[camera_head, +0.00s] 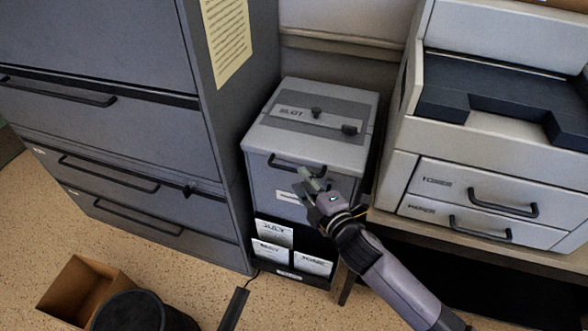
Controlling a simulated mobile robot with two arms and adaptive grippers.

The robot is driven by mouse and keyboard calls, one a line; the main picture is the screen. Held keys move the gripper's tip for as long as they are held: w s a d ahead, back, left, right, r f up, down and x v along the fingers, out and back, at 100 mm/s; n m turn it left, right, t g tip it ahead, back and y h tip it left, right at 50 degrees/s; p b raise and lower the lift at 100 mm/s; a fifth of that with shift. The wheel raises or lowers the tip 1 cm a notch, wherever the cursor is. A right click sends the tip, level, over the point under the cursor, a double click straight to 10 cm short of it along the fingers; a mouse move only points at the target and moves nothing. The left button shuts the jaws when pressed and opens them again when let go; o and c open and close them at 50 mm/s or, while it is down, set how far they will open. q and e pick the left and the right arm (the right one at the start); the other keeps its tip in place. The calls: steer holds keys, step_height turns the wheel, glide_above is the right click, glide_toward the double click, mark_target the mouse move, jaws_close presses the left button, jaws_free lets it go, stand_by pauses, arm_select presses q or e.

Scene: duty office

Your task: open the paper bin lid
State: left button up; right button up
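The grey box with a slot label, which looks like the paper bin (262,165), stands between the filing cabinet and the printer. Its lid (352,100) lies flat and closed on top, with a darker strip and two small black knobs. A dark bar handle (282,162) crosses the upper front face. My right gripper (309,181) is in front of this face, with its fingertips at the right end of the handle. Whether the fingers touch or grasp the handle cannot be told. My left gripper is not in view.
A grey filing cabinet (110,130) stands close on the left. A printer (480,130) with handled drawers sits on a stand to the right. Cards (272,234) fill a rack below the bin's front. An open cardboard box (85,287) and a black round bin (130,312) stand on the floor.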

mark_target(294, 170)
steer(key=x, duration=0.5)
steer(key=shift+w+a+f, duration=0.1)
steer(key=shift+w+a, duration=0.1)
steer(key=shift+w, duration=0.1)
steer(key=shift+c, duration=0.2)
jaws_close()
stand_by(0.4)
